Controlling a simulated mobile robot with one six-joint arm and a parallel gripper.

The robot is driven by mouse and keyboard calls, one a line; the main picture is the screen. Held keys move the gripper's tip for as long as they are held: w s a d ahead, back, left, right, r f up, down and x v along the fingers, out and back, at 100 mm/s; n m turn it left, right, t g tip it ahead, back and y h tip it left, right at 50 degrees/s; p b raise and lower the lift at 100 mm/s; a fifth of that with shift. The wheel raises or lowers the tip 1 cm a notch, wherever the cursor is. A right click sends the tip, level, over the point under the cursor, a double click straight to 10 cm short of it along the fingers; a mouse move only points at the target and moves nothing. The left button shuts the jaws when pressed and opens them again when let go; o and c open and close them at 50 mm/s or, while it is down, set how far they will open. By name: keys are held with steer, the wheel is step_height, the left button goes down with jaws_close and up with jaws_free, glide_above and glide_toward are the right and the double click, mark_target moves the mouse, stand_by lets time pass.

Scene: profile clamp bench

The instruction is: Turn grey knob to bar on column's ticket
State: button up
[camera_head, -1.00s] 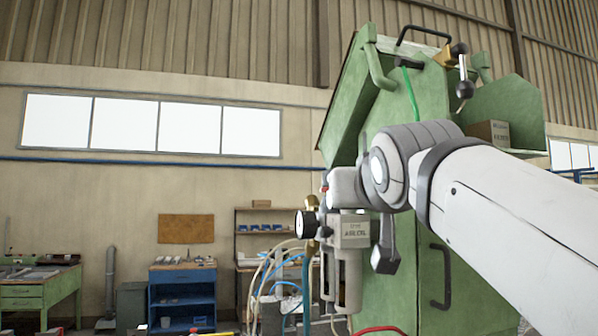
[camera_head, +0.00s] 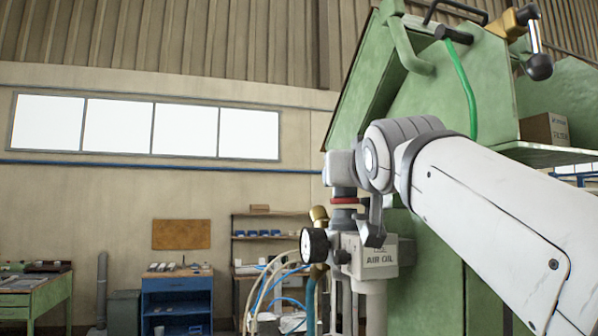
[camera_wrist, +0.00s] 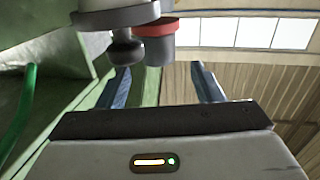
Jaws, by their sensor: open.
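In the wrist view, a grey knob (camera_wrist: 160,52) with a red ring shows above my gripper (camera_wrist: 160,68). My two blue fingers are apart, and the knob appears beyond their tips, between them across the picture. I see nothing gripped. A shorter dark round cap (camera_wrist: 125,50) is close beside the knob, near the left finger. In the head view, the red ring (camera_head: 345,201) shows above the air unit, just under my wrist, which crowds the knob there. A round black-rimmed gauge (camera_head: 315,246) is at the unit's left. I cannot make out a ticket or a knob mark.
A box-shaped part marked AIR OIL (camera_head: 378,258) is right below the knob area. The green machine (camera_head: 420,110) stands close behind my arm, with a green hose (camera_head: 462,85). Hoses (camera_head: 272,290) hang left of the unit. A blue cabinet (camera_head: 178,300) stands farther back.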

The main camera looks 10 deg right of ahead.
mark_target(337, 192)
steer(key=shift+w+d+p, duration=0.1)
steer(key=shift+w+p, duration=0.4)
steer(key=shift+w, duration=1.4)
steer(key=shift+w+f, duration=0.1)
